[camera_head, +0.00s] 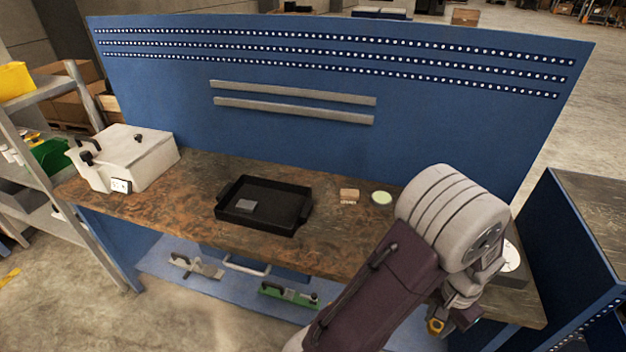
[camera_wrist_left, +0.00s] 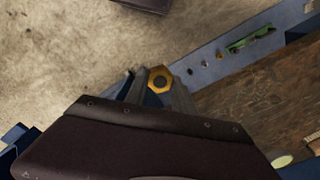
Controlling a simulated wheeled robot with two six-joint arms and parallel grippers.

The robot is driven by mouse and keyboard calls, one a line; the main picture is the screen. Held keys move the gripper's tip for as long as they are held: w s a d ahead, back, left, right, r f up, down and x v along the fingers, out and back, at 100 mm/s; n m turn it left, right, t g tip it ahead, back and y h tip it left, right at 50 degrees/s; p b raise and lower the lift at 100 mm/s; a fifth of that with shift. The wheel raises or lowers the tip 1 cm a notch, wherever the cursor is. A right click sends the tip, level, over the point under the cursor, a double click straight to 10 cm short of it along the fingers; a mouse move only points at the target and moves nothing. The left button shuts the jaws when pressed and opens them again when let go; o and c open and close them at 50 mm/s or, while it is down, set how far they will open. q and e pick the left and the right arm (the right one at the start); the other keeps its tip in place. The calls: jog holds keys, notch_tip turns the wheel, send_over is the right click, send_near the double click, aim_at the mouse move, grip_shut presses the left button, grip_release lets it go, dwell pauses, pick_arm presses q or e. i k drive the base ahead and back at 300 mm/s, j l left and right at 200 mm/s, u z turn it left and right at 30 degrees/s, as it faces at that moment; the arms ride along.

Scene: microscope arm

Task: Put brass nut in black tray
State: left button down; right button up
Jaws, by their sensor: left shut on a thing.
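The brass nut (camera_head: 436,326) is a yellow hexagonal ring with a dark centre. In the head view it is low, in front of the bench's right end. It also shows in the left wrist view (camera_wrist_left: 160,79), between the fingers. My left gripper (camera_head: 446,322) is shut on it, clear of the worktop; the gripper is partly hidden by my arm. My right gripper is in neither view.
The brown worktop (camera_head: 190,195) has a white case (camera_head: 128,155) at its left end. A small tan block (camera_head: 349,195) and a pale green disc (camera_head: 382,198) lie right of the tray. A blue back panel (camera_head: 290,140) rises behind. Tools lie on the lower shelf (camera_head: 235,285).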

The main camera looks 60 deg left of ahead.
aim_at(269, 214)
jog(key=k+j+z, duration=0.1)
jog(key=k+j, duration=0.15)
jog(key=j, duration=0.25)
jog(key=k+j+z, duration=0.1)
jog(key=j, duration=0.45)
jog(key=k+j+z, duration=0.1)
jog(key=k+j, duration=0.3)
jog(key=k+j+z, duration=0.1)
jog(key=k+j, duration=0.15)
jog(key=j, duration=0.25)
jog(key=k+j+z, duration=0.1)
jog(key=k+j, duration=0.2)
jog(key=j, duration=0.15)
jog(key=j+z, duration=0.1)
jog(key=j, duration=0.35)
jog(key=i, duration=0.15)
